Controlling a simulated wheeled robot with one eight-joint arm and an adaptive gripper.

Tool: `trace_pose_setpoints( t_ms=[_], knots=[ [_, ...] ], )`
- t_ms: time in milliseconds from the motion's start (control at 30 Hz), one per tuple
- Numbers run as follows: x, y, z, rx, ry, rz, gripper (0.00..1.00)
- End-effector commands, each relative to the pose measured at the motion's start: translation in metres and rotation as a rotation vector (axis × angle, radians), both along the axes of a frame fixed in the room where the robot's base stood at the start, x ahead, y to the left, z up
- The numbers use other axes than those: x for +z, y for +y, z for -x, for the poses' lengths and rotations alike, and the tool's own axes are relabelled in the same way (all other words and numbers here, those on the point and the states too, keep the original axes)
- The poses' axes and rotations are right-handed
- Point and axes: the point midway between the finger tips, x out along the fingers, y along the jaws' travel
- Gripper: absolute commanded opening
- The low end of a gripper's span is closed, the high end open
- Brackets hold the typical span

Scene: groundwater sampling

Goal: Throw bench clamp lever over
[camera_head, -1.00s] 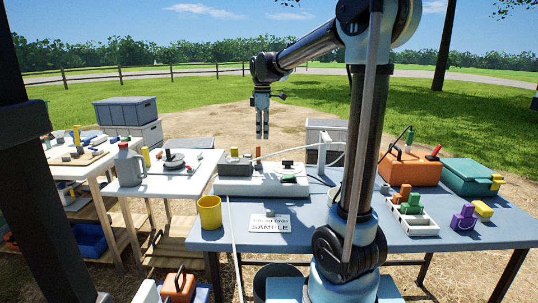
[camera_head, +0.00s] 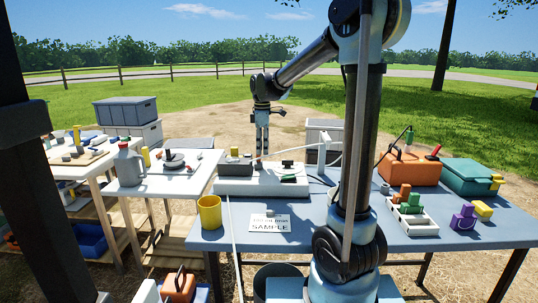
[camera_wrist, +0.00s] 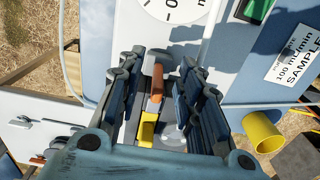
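In the wrist view an orange-brown lever-like handle (camera_wrist: 156,85) shows between the fingers of my gripper (camera_wrist: 162,98), above a yellow block (camera_wrist: 147,130). I take the handle to be the clamp lever, but its pivot and base are partly hidden. My gripper's fingers are spread on either side of it, with a gap visible. Contact cannot be told. In the head view my gripper (camera_head: 262,150) points straight down, its tips near the back of the white unit (camera_head: 262,186) and right of a dark grey box (camera_head: 235,165).
A yellow cup (camera_head: 209,212) and a SAMPLE card (camera_head: 269,223) are at the table's front left. An orange case (camera_head: 407,167), a teal case (camera_head: 467,176) and a white tray (camera_head: 411,221) occupy the right. A pale tube runs over the white unit.

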Motion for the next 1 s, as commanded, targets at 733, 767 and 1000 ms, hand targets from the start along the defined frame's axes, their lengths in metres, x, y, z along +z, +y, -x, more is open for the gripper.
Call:
trace_pose_setpoints(
  t_ms=[733, 767, 1000],
  knots=[
    [-0.008, 0.000, 0.030, 0.000, -0.157, 0.006, 0.00],
    [-0.008, 0.000, 0.032, 0.000, -0.168, 0.006, 0.01],
    [-0.009, 0.000, 0.036, -0.002, -0.200, 0.006, 0.02]
  ],
)
